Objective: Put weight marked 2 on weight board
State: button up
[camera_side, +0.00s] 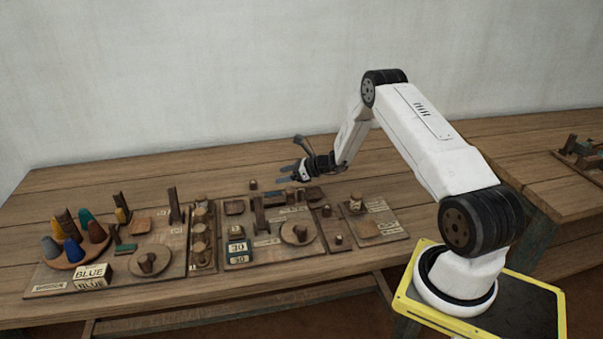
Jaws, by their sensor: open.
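My gripper (289,174) is open and empty above the back edge of the middle boards, its fingers pointing left. I cannot read a 2 on any piece, so I cannot tell which is the weight marked 2. Small weight-like pieces stand on a narrow board right of centre, one (325,210) behind another (338,239). Another small block (253,184) stands near the gripper, and a pale-topped one (356,202) is on the right-hand board (385,215). Which board is the weight board is not clear at this size.
On the left board are coloured cones (71,249) and a block reading BLUE (93,274). The centre board holds a block marked 30 (237,248) and a round disc (297,233) with a knob. Upright posts (259,211) rise among the pieces. The table behind is clear.

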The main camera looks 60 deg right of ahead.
jog(key=shift+s+d+r, duration=0.1)
jog(key=shift+s, duration=0.1)
dwell(0.4)
jog(key=shift+o, duration=0.4)
